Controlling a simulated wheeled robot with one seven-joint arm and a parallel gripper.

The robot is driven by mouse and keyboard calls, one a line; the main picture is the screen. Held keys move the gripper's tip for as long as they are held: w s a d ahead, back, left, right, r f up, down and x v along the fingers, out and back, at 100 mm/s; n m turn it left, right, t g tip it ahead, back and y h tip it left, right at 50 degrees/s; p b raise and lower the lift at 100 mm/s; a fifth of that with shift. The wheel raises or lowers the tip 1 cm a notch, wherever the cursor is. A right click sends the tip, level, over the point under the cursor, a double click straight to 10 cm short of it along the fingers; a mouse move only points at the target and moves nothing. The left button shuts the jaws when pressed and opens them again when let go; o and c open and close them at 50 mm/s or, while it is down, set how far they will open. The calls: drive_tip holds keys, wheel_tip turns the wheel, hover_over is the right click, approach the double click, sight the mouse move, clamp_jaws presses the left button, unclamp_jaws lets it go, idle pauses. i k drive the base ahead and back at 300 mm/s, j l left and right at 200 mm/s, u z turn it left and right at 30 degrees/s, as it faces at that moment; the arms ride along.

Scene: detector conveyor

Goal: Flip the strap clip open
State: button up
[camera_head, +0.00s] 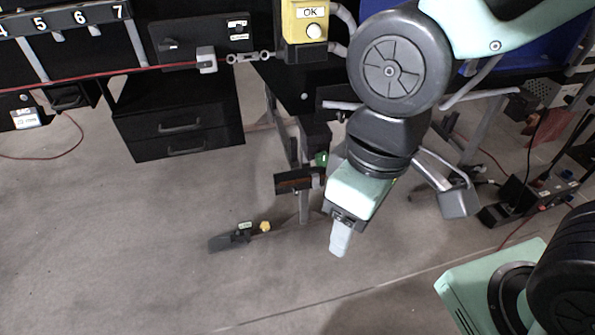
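I cannot tell for sure which part is the strap clip. A small dark brown block (297,180) with a green tag (321,159) above its right end is at the metal stand, left of my wrist. My gripper (340,240) hangs pointing down over the floor, to the right of and lower in the picture than that block. Its pale fingers appear as one narrow shape, so any gap between them does not show. No object is visible at its tip, and it looks apart from the block.
A red cord runs to a grey block (207,59) on the black bench front. A yellow OK button box (305,28) is at the top. A black drawer unit (180,122) stands left. A dark pedal (230,240) with a yellow knob lies low. Open floor (130,240) lies lower left.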

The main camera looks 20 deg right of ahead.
sight(316, 185)
drive_tip(key=i+j+z, duration=0.15)
drive_tip(key=j, duration=0.2)
drive_tip(key=i+j+z, duration=0.1)
drive_tip(key=j, duration=0.3)
drive_tip(key=i+j+z, duration=0.15)
drive_tip(key=j, duration=0.25)
drive_tip(key=i+j+z, duration=0.15)
drive_tip(key=j, duration=0.25)
drive_tip(key=i+j+z, duration=0.1)
drive_tip(key=j, duration=0.3)
